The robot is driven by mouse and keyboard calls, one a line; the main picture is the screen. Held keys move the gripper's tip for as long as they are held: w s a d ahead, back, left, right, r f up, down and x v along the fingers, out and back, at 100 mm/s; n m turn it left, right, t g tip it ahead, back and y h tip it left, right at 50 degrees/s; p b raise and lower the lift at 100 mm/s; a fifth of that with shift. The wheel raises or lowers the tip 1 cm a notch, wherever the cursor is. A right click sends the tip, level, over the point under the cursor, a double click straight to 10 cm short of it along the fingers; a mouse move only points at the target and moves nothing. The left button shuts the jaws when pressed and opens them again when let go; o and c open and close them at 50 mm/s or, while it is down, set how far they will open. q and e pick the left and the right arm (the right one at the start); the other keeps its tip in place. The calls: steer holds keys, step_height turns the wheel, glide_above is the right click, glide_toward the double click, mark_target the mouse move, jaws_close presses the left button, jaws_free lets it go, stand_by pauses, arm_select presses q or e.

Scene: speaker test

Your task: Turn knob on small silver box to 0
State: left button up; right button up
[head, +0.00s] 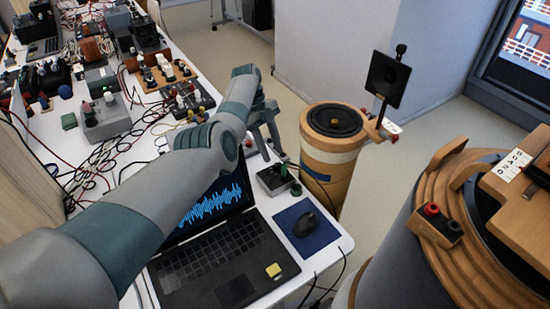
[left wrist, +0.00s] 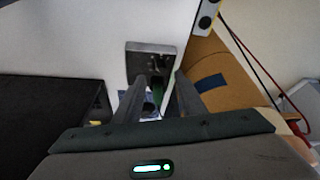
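The small silver box (head: 272,179) sits on the white table behind the laptop's right edge, with dark and green knobs on or beside it. In the left wrist view the box (left wrist: 150,58) is ahead of the fingertips, and a green part (left wrist: 157,88) shows between the fingers. My left gripper (head: 272,150) reaches over the laptop and hangs just above and behind the box. In the left wrist view its two fingers (left wrist: 160,90) are apart with a gap between them. I cannot tell whether they touch a knob. The dial marks are too small to read. My right gripper is out of view.
A laptop (head: 225,262) with a blue waveform and a mouse (head: 305,224) on a blue pad (head: 318,240) are in front. A wooden speaker cylinder (head: 333,160) stands right of the table. Wires and several instrument boxes crowd the table's far left. A large wooden speaker (head: 450,235) is at right.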

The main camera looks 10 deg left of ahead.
mark_target(277, 165)
arm_select(q)
steer(key=shift+x, duration=2.25)
steer(key=shift+r, duration=0.1)
jaws_close()
